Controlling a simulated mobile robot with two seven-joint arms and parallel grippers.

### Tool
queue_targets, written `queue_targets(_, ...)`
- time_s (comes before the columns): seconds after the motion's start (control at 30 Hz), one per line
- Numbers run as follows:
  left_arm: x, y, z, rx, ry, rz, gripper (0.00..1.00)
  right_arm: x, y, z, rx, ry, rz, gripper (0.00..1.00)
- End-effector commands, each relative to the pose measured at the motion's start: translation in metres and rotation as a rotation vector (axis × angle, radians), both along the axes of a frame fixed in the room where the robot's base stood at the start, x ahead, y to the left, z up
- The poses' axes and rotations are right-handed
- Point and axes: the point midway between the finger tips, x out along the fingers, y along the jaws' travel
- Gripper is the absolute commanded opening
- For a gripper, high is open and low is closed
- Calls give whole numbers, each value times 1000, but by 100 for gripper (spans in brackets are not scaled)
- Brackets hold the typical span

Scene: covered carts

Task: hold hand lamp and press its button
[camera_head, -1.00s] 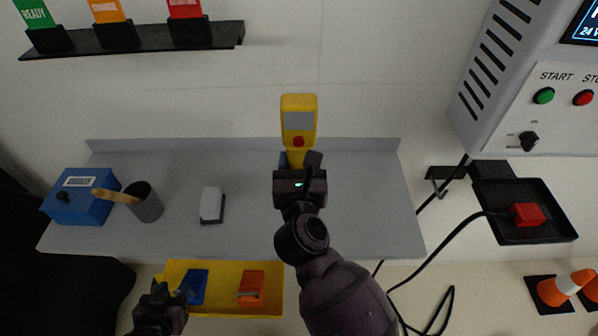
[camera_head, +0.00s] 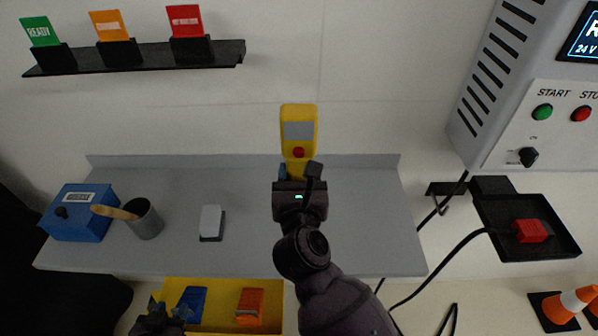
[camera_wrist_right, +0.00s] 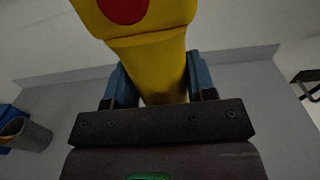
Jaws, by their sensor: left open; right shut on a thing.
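The yellow hand lamp (camera_head: 299,125) has a grey panel on its head and a red button (camera_head: 299,152) below the panel. My right gripper (camera_head: 299,174) is shut on the lamp's lower handle and holds it upright above the grey shelf. In the right wrist view, the yellow handle (camera_wrist_right: 160,70) sits between both blue fingers, with part of the red button (camera_wrist_right: 123,8) at the top edge. My left gripper (camera_head: 170,310) is open at the bottom left, by the yellow tray, apart from the lamp. Its fingers are dark and partly unclear.
The grey shelf (camera_head: 340,235) carries a blue box (camera_head: 75,222), a grey cup (camera_head: 147,222) with a wooden-handled tool, and a white block (camera_head: 211,222). A yellow tray (camera_head: 220,290) holds blue and orange items. A control cabinet (camera_head: 515,130) and black tray (camera_head: 500,240) stand right.

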Motion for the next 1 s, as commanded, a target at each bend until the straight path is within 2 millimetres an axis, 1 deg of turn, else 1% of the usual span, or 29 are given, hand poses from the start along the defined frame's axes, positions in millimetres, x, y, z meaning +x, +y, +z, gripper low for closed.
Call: queue_targets(1.0, 8, -1, -22, 1, -15, -5, 43, 0, 0, -41, 1, -1, 1, 13)
